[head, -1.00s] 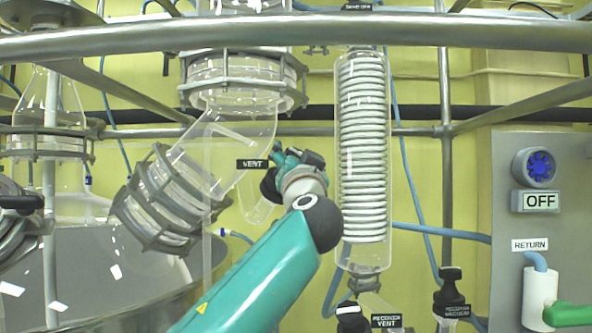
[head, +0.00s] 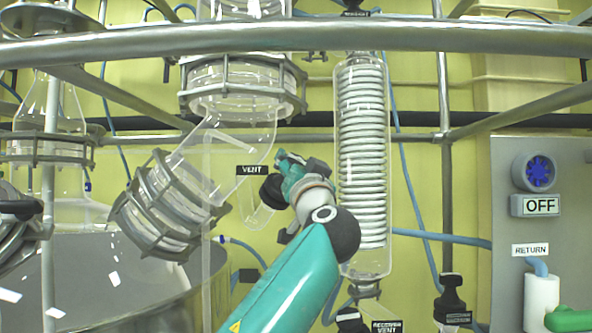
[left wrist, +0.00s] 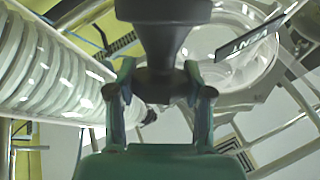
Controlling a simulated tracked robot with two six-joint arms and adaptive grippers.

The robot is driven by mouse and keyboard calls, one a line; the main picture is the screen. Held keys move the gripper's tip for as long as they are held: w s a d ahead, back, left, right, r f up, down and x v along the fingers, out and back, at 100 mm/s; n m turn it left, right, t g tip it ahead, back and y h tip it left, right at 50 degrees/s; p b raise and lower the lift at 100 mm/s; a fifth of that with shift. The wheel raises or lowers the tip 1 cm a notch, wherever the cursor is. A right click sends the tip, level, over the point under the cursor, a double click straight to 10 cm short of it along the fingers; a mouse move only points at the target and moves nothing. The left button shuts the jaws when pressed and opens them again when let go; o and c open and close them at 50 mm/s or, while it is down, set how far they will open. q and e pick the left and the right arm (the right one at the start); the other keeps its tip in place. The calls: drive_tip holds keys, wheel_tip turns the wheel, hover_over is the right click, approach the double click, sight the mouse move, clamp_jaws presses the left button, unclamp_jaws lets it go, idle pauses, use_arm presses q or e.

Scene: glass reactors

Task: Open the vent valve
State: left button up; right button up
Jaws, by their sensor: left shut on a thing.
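The vent valve's black knob (head: 272,190) is beside the black VENT label (head: 252,170), on a glass branch below the large clamped glass joint. In the left wrist view the dark knob (left wrist: 163,45) fills the space between my fingers. My left gripper (head: 290,172) is at the knob, and its fingers are shut on it; it also shows in the left wrist view (left wrist: 160,82). My wrist and forearm partly hide the contact in the head view. How far the knob is turned cannot be told. My right gripper is not in view.
A coiled glass condenser (head: 362,160) stands close to the right of my wrist. A steel rail (head: 420,37) crosses in front above. A clamped glass elbow (head: 165,205) is to the left. A grey panel (head: 510,170) with a blue knob is at the right.

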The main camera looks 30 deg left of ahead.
use_arm(q)
drive_tip(key=n+g+y+p, duration=0.1)
drive_tip(key=n+g+y, duration=0.1)
drive_tip(key=n+g+y+p, duration=0.1)
drive_tip(key=n+g+y, duration=0.1)
drive_tip(key=n+g, duration=0.1)
drive_tip(key=shift+w+r+p, duration=0.1)
drive_tip(key=shift+r+p, duration=0.1)
drive_tip(key=shift+p, duration=0.2)
drive_tip(key=n+g+y+p, duration=0.1)
drive_tip(key=n+g+p, duration=0.1)
drive_tip(key=n+g+y+p, duration=0.1)
drive_tip(key=n+g+p, duration=0.2)
drive_tip(key=shift+y, duration=0.3)
drive_tip(key=shift+f+n+g+p, duration=0.1)
drive_tip(key=shift+n+g+p, duration=0.4)
drive_tip(key=shift+n+g, duration=0.4)
drive_tip(key=o, duration=1)
drive_tip(key=shift+c, duration=0.2)
drive_tip(key=shift+f, duration=0.1)
